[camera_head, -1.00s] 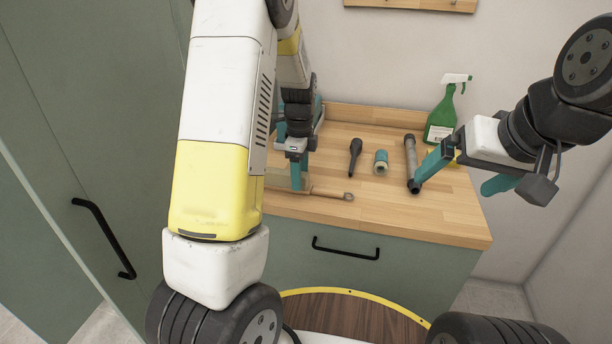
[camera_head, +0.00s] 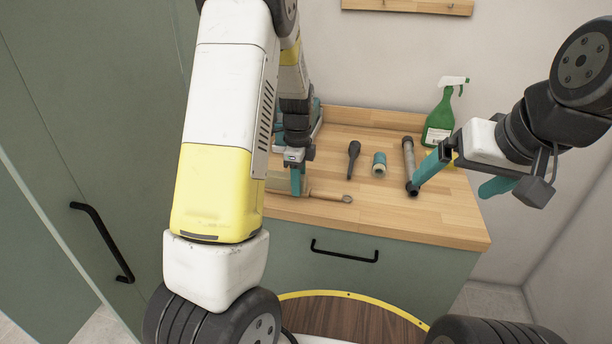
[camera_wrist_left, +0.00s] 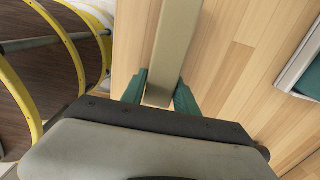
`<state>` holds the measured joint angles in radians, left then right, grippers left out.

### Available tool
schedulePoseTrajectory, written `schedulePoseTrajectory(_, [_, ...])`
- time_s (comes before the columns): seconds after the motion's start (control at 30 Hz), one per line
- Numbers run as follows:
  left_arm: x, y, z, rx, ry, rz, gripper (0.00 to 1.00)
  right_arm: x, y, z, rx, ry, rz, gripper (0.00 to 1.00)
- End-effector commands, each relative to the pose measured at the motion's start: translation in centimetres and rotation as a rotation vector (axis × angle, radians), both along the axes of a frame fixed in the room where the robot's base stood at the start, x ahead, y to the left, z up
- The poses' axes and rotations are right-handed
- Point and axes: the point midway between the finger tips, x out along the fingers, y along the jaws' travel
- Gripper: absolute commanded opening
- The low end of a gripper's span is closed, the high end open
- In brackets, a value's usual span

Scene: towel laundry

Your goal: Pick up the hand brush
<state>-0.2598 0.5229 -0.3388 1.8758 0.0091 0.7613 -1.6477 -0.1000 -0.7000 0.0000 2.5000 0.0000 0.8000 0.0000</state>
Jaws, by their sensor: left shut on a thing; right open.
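The hand brush lies on the wooden countertop, its pale handle (camera_head: 333,196) pointing right with a round end. Its beige bar (camera_wrist_left: 174,45) runs lengthwise through the left wrist view. My left gripper (camera_head: 297,193) is low over the counter, shut on the brush's bar, with a teal finger on each side of it in the left wrist view (camera_wrist_left: 160,88). My left arm and gripper hide the brush's left part in the head view. My right gripper (camera_head: 448,190) is open and empty above the counter's right side.
A black tool (camera_head: 353,160), a teal-and-cream roll (camera_head: 379,164) and a grey tube (camera_head: 409,160) lie right of the brush. A green spray bottle (camera_head: 440,120) stands at the back right.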

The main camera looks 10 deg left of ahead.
Motion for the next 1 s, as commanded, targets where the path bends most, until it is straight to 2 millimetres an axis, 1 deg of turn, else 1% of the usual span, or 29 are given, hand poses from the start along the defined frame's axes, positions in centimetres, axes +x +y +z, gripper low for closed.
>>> schedulePoseTrajectory(0.17, [0.1,0.0,0.7,-0.001,-0.002,0.0,0.0,0.0,0.0,0.0,0.0,0.0,0.0,0.95])
schedulePoseTrajectory(0.27, [0.1,0.0,1.7,-0.002,-0.003,0.001,0.0,0.0,0.0,0.0,0.0,0.0,0.0,0.95])
schedulePoseTrajectory(0.4, [0.1,0.1,3.7,-0.001,-0.004,0.001,0.0,0.0,0.0,0.0,0.0,0.0,0.0,0.95])
schedulePoseTrajectory(0.57, [-3.4,0.1,3.9,-0.003,0.0,0.0,0.0,0.0,0.0,0.0,0.0,0.0,0.0,0.95])
schedulePoseTrajectory(0.8, [-9.8,0.4,4.5,-0.003,-0.001,0.0,0.0,0.0,0.0,0.0,0.0,0.0,0.0,0.95])
schedulePoseTrajectory(0.9, [-12.1,0.5,4.7,-0.002,-0.001,0.0,0.0,0.0,0.0,0.0,0.0,0.0,0.0,0.95])
schedulePoseTrajectory(1.0, [-13.9,0.7,4.8,-0.001,-0.001,-0.001,0.0,0.0,0.0,0.0,0.0,0.0,0.0,0.95])
